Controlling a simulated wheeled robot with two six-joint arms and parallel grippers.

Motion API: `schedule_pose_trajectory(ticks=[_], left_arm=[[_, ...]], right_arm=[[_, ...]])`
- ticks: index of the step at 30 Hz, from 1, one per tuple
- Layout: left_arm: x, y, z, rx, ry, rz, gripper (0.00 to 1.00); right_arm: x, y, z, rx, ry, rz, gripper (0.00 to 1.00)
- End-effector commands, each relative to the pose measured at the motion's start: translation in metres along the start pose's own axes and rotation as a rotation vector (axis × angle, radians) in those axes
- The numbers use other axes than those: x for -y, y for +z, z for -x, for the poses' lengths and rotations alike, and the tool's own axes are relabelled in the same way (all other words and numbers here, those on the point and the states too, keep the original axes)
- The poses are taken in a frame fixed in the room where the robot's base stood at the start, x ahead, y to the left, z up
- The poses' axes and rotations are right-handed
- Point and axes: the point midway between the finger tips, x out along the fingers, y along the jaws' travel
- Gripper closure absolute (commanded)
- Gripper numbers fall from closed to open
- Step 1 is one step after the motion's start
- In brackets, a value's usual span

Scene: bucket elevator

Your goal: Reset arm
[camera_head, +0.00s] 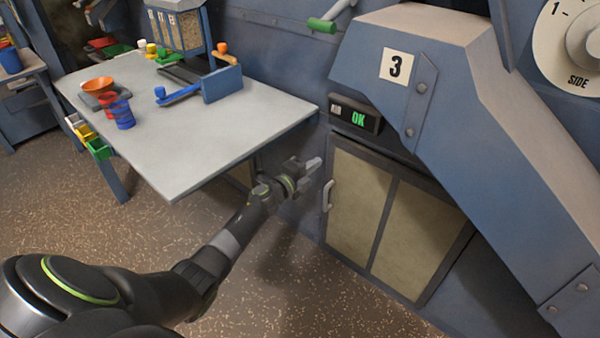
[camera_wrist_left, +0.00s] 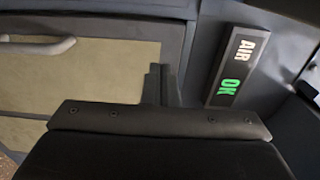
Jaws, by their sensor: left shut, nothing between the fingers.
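My left arm comes in from the lower left of the head view. Its gripper (camera_head: 314,165) is shut and empty, in front of the blue machine wall and just left of the cabinet door handle (camera_head: 328,195), apart from it as far as I can tell. In the left wrist view my shut fingers (camera_wrist_left: 160,85) point at the cabinet door (camera_wrist_left: 105,70). The door's handle also shows there at the upper left (camera_wrist_left: 40,45). The two-panelled door (camera_head: 390,220) looks closed. My right gripper is in neither view.
A grey table (camera_head: 225,125) stands left of the gripper, with an orange funnel (camera_head: 97,85), a blue cup (camera_head: 123,115) and a blue lever device on it. A display reading AIR OK (camera_head: 357,117) sits above the door. A blue chute marked 3 (camera_head: 440,60) slopes down at right. The floor in front is clear.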

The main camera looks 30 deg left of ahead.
Motion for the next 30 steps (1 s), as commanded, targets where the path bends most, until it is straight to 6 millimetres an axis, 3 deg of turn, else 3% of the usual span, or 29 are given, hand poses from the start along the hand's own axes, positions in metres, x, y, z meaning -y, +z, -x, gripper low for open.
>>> schedule_pose_trajectory(ticks=[12, 23, 26, 30], left_arm=[[0.000, -0.002, 0.049, 0.000, 0.002, 0.000, 1.00], [-0.006, -0.001, 0.060, 0.015, 0.007, 0.019, 1.00], [-0.027, 0.003, 0.076, 0.087, 0.034, 0.109, 1.00], [-0.091, 0.013, 0.130, 0.313, 0.131, 0.372, 1.00]], right_arm=[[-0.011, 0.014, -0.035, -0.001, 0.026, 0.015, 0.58], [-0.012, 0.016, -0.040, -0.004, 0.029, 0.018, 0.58], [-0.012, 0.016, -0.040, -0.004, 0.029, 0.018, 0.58], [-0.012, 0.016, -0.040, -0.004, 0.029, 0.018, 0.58]])
